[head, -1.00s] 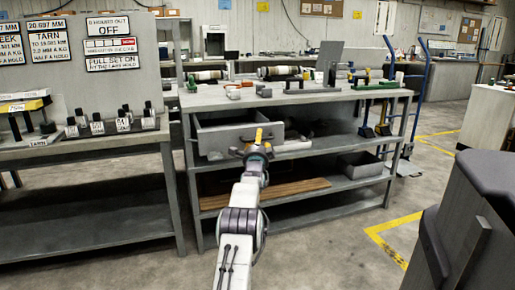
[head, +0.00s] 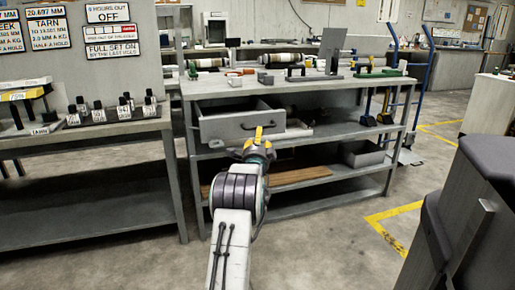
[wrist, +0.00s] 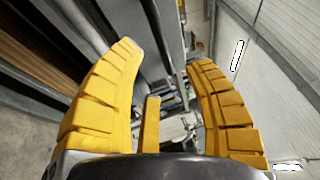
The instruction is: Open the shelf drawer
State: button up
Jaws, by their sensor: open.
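The grey shelf drawer (head: 228,128) hangs under the top of the metal workbench in the head view. It stands partly pulled out, with its inside showing above the front panel. My gripper (head: 258,143), with yellow fingers, is just in front of and below the handle and overlaps the drawer's lower right edge in the picture. I see no grip on the handle. In the wrist view my gripper (wrist: 165,75) has its fingers wide apart, with nothing held between them.
The workbench (head: 300,88) carries tools and cylinders on top. A grey bin (head: 362,154) and a brown board (head: 298,177) lie on its lower shelves. A second table (head: 80,128) stands left, a blue hand truck (head: 428,80) right. A dark cabinet (head: 470,215) is at front right.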

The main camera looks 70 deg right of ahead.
jog(key=shift+v, duration=2.15)
